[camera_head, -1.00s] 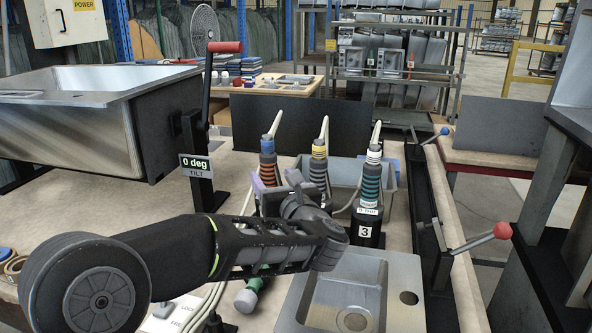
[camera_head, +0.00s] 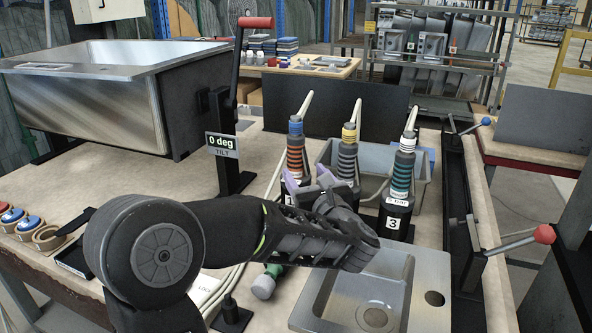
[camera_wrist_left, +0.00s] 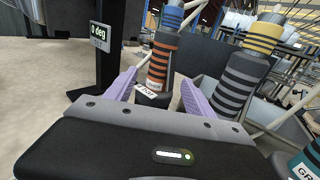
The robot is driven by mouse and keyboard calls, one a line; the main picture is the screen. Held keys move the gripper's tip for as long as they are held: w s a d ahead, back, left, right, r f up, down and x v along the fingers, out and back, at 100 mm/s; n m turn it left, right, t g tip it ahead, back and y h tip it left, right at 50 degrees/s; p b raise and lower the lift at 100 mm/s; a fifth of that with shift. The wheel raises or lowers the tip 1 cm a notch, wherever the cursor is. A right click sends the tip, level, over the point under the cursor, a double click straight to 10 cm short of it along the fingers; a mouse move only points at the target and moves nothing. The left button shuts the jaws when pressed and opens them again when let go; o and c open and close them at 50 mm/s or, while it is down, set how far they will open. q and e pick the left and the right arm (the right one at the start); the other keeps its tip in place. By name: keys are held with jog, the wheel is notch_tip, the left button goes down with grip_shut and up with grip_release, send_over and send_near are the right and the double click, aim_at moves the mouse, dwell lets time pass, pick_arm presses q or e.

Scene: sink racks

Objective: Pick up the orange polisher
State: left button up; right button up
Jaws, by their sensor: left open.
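The orange polisher (camera_head: 296,155) is a dark upright tool with orange rings and a blue top, the leftmost of three in a row. In the left wrist view the orange polisher (camera_wrist_left: 160,62) stands ahead, between the lines of my two purple fingers. My left gripper (camera_head: 309,180) is in front of it, its fingers open and empty. The open fingers (camera_wrist_left: 158,84) also show in the wrist view, apart from each other; contact with the polisher cannot be told. The polisher's lower part is partly hidden by my gripper. My right gripper is not in view.
A steel sink (camera_head: 345,297) lies in front, and a tilt post (camera_head: 224,150) stands left.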

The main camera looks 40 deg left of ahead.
aim_at(299, 172)
pick_arm(q)
notch_tip(299, 172, down, 2)
jog(key=shift+f, duration=0.2)
jog(key=shift+x, duration=1)
jog(key=shift+w+a+r, duration=0.15)
jog(key=shift+a, duration=0.1)
jog(key=x, duration=0.5)
jog(key=shift+p, duration=0.3)
jog(key=shift+c, duration=0.5)
grip_shut()
